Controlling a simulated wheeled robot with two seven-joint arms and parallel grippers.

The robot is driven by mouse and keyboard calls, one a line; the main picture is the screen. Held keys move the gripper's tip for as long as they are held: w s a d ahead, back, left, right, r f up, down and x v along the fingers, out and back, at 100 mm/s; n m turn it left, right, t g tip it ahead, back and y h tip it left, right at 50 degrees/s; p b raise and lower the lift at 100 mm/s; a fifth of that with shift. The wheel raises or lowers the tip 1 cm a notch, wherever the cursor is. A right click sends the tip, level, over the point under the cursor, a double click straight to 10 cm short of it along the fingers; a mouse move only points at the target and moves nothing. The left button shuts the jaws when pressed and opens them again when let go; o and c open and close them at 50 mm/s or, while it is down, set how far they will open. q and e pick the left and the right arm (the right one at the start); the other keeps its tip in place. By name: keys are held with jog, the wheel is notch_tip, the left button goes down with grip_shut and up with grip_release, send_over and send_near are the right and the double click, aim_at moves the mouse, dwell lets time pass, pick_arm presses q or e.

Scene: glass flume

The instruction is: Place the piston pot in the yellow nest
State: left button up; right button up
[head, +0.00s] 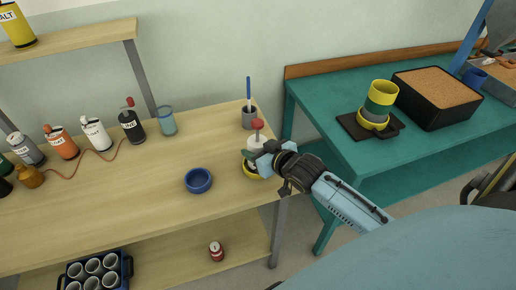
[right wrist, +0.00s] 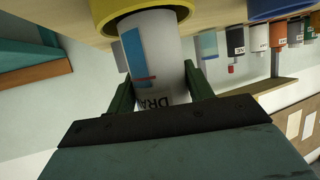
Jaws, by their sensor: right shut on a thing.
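The piston pot (head: 256,144) is a white cylinder with a red knob on top, standing about upright near the table's right end. My right gripper (head: 257,160) is shut around its side. In the right wrist view, the pot (right wrist: 158,60) shows between the two dark green fingers (right wrist: 158,92), with part of a dark label. The yellow nest (head: 249,173) is a low ring on the table under the pot. The nest (right wrist: 112,12) also shows at the pot's lower end; I cannot tell whether the pot rests on its floor. My left gripper is not in view.
A blue bowl (head: 198,180) stands left of the nest. A grey cup with a blue-handled tool (head: 249,117) stands behind the pot. Several bottles and a glass jar (head: 167,121) line the back. A green table (head: 349,160) stands to the right, past a gap.

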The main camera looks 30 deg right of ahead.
jog(key=o, duration=1.1)
jog(key=shift+f, duration=0.1)
jog(key=shift+o, duration=0.2)
jog(key=shift+s+r, duration=0.2)
jog(key=shift+r, duration=0.05)
jog(key=a+p+v, duration=0.1)
jog(key=v, duration=1)
jog(key=shift+s+d, duration=0.3)
jog(key=shift+d, duration=0.2)
